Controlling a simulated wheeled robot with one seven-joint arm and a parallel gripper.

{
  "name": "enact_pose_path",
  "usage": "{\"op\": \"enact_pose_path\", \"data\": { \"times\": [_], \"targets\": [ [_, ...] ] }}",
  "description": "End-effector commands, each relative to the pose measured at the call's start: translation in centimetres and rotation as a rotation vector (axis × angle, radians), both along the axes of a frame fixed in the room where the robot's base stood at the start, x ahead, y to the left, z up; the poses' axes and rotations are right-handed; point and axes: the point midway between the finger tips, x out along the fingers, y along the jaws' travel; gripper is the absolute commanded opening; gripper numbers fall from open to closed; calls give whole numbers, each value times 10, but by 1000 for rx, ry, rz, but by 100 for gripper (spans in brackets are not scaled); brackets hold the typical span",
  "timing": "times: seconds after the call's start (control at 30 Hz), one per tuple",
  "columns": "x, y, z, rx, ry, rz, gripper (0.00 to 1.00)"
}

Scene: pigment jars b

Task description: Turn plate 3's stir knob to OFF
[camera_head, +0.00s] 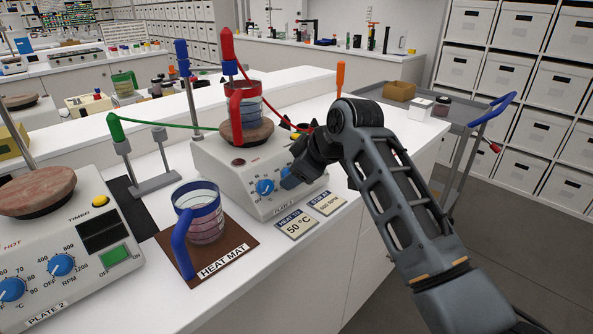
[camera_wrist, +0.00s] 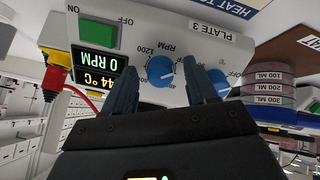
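Plate 3 (camera_head: 232,170) is a pale hotplate with a dark front screen and blue knobs. In the wrist view its panel (camera_wrist: 185,42) appears upside down. The stir knob (camera_wrist: 160,72), marked RPM, sits between the two fingers of my gripper (camera_wrist: 164,88). The fingers are apart and the gripper is open; I cannot tell whether either touches the knob. The knob's pointer setting is unclear. The screen (camera_wrist: 100,70) reads 0 RPM and 44 °C. The heat knob (camera_wrist: 218,84) is beside the right finger. In the head view my gripper (camera_head: 297,176) partly hides the panel.
A red-handled beaker (camera_head: 247,112) stands on plate 3. A blue-handled beaker (camera_head: 203,215) stands on the heat mat (camera_head: 232,243), left of the arm. Plate 2 (camera_head: 65,285) is at left. Cards reading 50 °C (camera_head: 297,226) and 500 RPM (camera_head: 328,205) lie in front of plate 3.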

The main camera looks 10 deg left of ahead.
Motion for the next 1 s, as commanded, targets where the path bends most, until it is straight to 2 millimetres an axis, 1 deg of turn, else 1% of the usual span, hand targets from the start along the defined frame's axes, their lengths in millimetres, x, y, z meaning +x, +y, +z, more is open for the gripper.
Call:
{"op": "enact_pose_path", "data": {
  "times": [0.27, 0.37, 0.7, 0.83, 1.0],
  "targets": [
    [-1, -2, 3, 1, -1, 0, 57],
    [-5, -7, 11, 2, -2, -1, 57],
    [-28, -33, 50, 2, -2, -1, 57],
    [-33, -38, 57, 1, -1, 0, 57],
    [-34, -39, 59, 0, 0, -1, 57]
  ]
}}
